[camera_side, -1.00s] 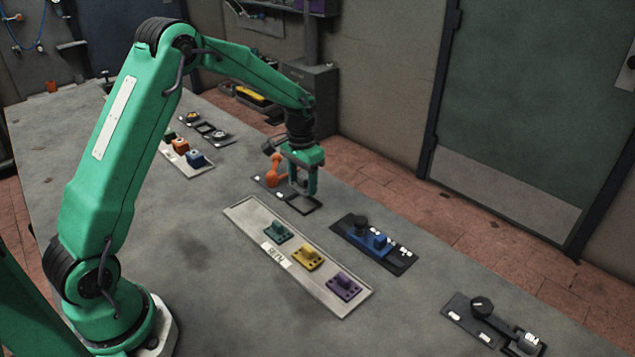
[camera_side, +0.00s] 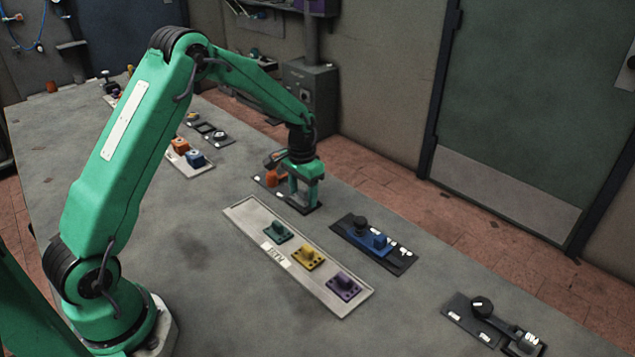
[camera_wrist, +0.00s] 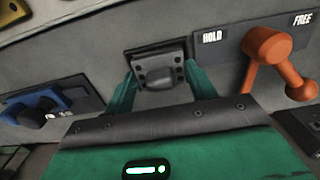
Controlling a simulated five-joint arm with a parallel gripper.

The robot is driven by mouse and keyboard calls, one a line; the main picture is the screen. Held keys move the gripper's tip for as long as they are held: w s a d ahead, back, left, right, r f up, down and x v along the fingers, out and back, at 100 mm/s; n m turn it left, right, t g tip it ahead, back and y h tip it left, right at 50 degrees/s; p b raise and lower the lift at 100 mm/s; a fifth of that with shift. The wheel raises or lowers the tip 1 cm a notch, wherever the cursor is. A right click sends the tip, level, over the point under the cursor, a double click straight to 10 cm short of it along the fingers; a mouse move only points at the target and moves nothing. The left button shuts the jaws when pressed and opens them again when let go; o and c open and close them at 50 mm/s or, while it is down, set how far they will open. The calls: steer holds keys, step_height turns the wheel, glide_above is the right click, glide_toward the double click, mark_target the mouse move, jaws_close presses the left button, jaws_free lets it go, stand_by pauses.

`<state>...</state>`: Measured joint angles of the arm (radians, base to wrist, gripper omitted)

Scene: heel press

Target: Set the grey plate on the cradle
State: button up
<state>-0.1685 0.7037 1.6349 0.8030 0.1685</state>
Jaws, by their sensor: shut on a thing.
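My gripper (camera_wrist: 160,85) is shut on the grey plate (camera_wrist: 155,74), with one green finger at each side of it in the wrist view. The plate has several dark holes and a raised grip. A dark frame, which looks like the cradle (camera_wrist: 138,50), shows right behind and around the plate. I cannot tell whether the plate rests in it or hangs just above. In the side view my gripper (camera_side: 304,200) is low over the dark frame and hides the plate. An orange lever (camera_wrist: 272,65) stands beside the frame, on a base marked HOLD and FREE.
A pale tray (camera_side: 245,213) in front holds green (camera_side: 277,232), yellow (camera_side: 308,258) and purple (camera_side: 343,286) plates. A dark base with a blue block (camera_side: 376,241) is to the right. Orange and blue blocks (camera_side: 194,159) sit at the back left. The table's left middle is clear.

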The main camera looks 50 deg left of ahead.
steer(key=shift+f, duration=0.25)
stand_by(0.7)
steer(key=o, duration=1.2)
steer(key=shift+r, duration=3.9)
